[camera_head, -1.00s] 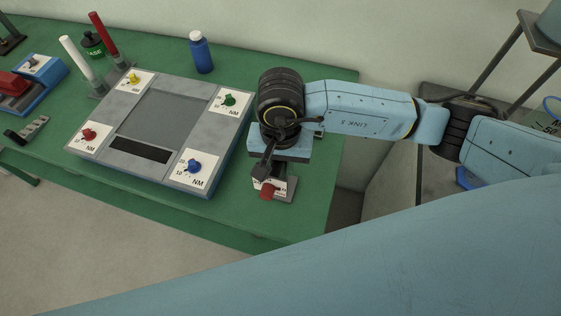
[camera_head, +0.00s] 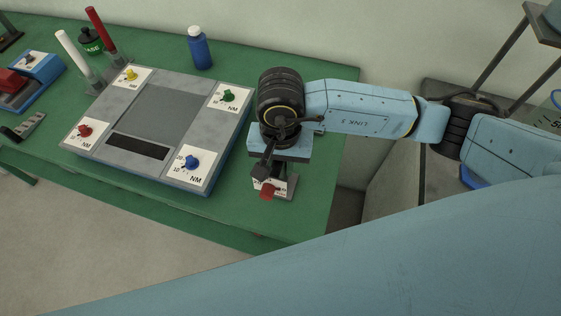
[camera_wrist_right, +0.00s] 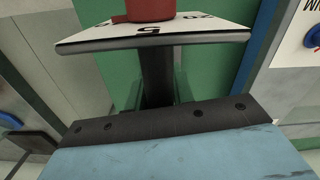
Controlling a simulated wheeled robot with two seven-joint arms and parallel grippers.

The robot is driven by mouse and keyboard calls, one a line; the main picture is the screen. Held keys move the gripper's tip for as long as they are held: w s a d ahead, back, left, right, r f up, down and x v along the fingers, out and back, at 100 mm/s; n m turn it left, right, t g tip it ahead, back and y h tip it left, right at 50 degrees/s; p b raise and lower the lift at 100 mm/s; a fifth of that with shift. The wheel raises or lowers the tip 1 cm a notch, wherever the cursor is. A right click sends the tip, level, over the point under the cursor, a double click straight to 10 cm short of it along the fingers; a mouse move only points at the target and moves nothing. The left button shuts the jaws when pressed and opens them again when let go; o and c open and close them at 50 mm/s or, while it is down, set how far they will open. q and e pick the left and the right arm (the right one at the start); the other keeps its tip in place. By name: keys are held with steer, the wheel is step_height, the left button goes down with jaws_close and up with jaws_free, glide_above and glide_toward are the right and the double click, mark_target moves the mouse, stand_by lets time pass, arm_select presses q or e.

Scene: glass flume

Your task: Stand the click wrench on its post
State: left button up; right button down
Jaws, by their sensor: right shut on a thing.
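My right gripper (camera_head: 265,165) hangs fingers down over the right end of the green table. It is shut on a small dial piece with a white numbered plate and a red knob (camera_head: 267,192). In the wrist view the plate (camera_wrist_right: 155,37) hides the far end of a dark stem, so the grip itself is covered. I cannot tell whether this piece touches the table. A white rod (camera_head: 70,46) and a red rod (camera_head: 101,30) stand in grey holders at the back left. No wrench can be told for certain. My left gripper is out of view.
A grey tester (camera_head: 170,110) with yellow, green, red and blue knobs lies left of my right gripper. A blue bottle (camera_head: 199,48) and a dark green jar (camera_head: 91,41) stand behind. A blue device (camera_head: 40,75) is far left. The green table (camera_head: 225,222) has clear front edge space.

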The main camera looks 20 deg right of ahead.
steer(key=shift+f, duration=0.2)
steer(key=c, duration=1.1)
jaws_free()
steer(key=shift+f, duration=0.1)
step_height(320, 180, up, 14)
steer(key=shift+f+b, duration=0.2)
steer(key=shift+b, duration=0.1)
